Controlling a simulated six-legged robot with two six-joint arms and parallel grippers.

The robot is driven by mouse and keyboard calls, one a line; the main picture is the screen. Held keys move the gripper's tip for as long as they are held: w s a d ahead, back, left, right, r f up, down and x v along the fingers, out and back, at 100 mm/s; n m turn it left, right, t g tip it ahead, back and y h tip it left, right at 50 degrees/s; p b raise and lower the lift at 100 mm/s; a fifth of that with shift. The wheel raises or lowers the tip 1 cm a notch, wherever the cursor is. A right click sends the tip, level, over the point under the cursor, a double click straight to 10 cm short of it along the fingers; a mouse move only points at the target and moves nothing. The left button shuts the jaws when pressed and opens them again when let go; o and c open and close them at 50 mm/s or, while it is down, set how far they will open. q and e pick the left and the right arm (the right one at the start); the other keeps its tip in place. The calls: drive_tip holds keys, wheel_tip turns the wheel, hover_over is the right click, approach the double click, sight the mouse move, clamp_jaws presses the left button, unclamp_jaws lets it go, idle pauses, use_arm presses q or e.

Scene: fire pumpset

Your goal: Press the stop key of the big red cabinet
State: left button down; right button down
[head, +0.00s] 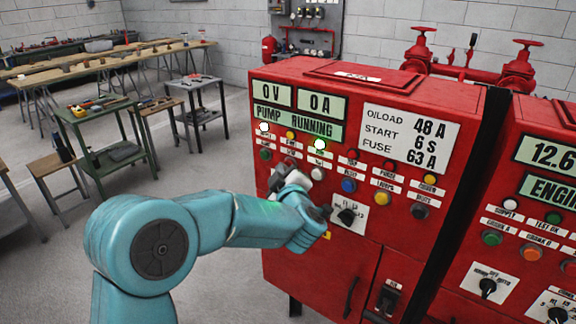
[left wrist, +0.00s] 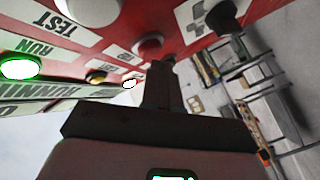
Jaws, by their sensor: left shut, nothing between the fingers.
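The big red cabinet (head: 315,255) stands at centre right in the head view. Its displays read 0 V, 0 A and PUMP RUNNING, and a green lamp (head: 320,144) glows below them. My left gripper (head: 279,178) is at the left part of its key row and covers part of it. In the left wrist view the shut, empty fingers (left wrist: 166,67) point at the panel close to a red key (left wrist: 149,45), which looks like the stop key. Its label is not readable, and I cannot tell whether the fingers touch it. My right gripper is not in view.
A green key (head: 265,154) is to the left; white (head: 318,174), blue (head: 348,185) and yellow (head: 382,197) keys and a rotary switch (head: 347,215) are to the right. A second red cabinet (head: 520,215) adjoins at right. Workbenches (head: 100,135) stand back left, with open floor between.

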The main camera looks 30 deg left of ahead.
use_arm(q)
drive_tip(key=shift+w, duration=0.4)
drive_tip(key=shift+s, duration=0.15)
idle(0.5)
drive_tip(key=shift+s+b, duration=0.4)
drive_tip(key=shift+s, duration=0.3)
drive_tip(key=s, duration=0.1)
drive_tip(key=s+b, duration=0.1)
drive_tip(key=s, duration=0.1)
drive_tip(key=s+b, duration=0.1)
drive_tip(key=s, duration=0.1)
drive_tip(key=shift+a, duration=0.25)
idle(0.5)
